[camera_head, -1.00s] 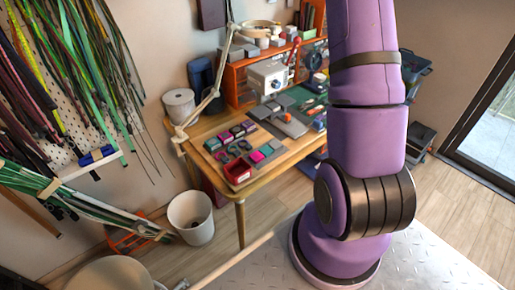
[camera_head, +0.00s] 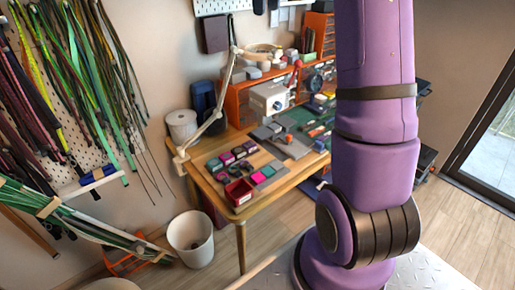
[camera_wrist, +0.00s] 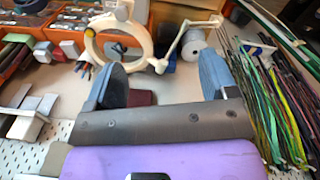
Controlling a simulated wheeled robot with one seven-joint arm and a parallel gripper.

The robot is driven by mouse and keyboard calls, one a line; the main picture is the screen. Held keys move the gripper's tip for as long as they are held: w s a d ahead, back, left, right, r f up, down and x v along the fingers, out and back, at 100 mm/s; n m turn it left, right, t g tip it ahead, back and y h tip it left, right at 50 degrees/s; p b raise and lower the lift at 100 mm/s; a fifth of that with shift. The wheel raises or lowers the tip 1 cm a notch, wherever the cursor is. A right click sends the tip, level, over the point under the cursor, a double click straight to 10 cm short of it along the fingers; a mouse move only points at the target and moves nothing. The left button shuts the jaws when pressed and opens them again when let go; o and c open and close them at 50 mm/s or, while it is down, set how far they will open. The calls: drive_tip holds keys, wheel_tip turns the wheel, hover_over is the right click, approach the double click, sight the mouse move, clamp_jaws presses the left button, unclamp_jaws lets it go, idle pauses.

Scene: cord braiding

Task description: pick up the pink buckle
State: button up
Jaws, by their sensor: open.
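On the wooden workbench (camera_head: 213,148) in the head view, a small pink piece (camera_head: 257,178) lies near the front edge, between a red tray and a green piece. Other small pink and dark pieces (camera_head: 227,158) sit in rows behind it. They are too small for me to tell which one is the pink buckle. In the wrist view my gripper (camera_wrist: 160,70) is open, with its two blue fingers wide apart and no object visible between them. The wrist view shows no pink buckle. My gripper is out of the head view, where my purple arm stands right of the bench.
A red tray (camera_head: 239,191) sits at the bench's front corner. A jointed lamp (camera_head: 217,100) rises at the bench's left. A white bin (camera_head: 190,240) stands on the floor. Cords (camera_head: 85,90) hang on the left wall. Floor is free in front of the bench.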

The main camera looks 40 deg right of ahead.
drive_tip(key=s+a+r+m+t, duration=0.1)
drive_tip(key=s+a+r, duration=0.1)
drive_tip(key=s+a, duration=0.6)
drive_tip(key=s+a+r+m+t, duration=0.1)
drive_tip(key=s+a+r, duration=0.2)
drive_tip(key=s+a, duration=0.55)
drive_tip(key=s+a+f+m+t+y, duration=0.2)
drive_tip(key=s+a+f, duration=0.6)
drive_tip(key=s+a, duration=0.25)
drive_tip(key=w+d+f+m+t, duration=0.1)
drive_tip(key=w+d+f+m, duration=0.3)
drive_tip(key=w+f, duration=0.55)
drive_tip(key=w+d+f+m+t, duration=0.15)
drive_tip(key=w+f+m, duration=0.35)
drive_tip(key=w+f, duration=0.5)
drive_tip(key=m+g+h, duration=0.2)
drive_tip(key=m+g, duration=0.5)
drive_tip(key=m, duration=0.2)
hover_over(258, 177)
wheel_tip(258, 177, down, 25)
drive_tip(key=f, duration=0.4)
drive_tip(key=shift+s+d+f, duration=0.15)
drive_tip(key=shift+d+f, duration=0.2)
drive_tip(key=f, duration=0.4)
drive_tip(key=shift+w+a+f, duration=0.1)
drive_tip(key=shift+w+a, duration=0.15)
drive_tip(key=shift+a, duration=0.1)
drive_tip(key=shift+d+f, duration=0.1)
drive_tip(key=shift+f, duration=0.45)
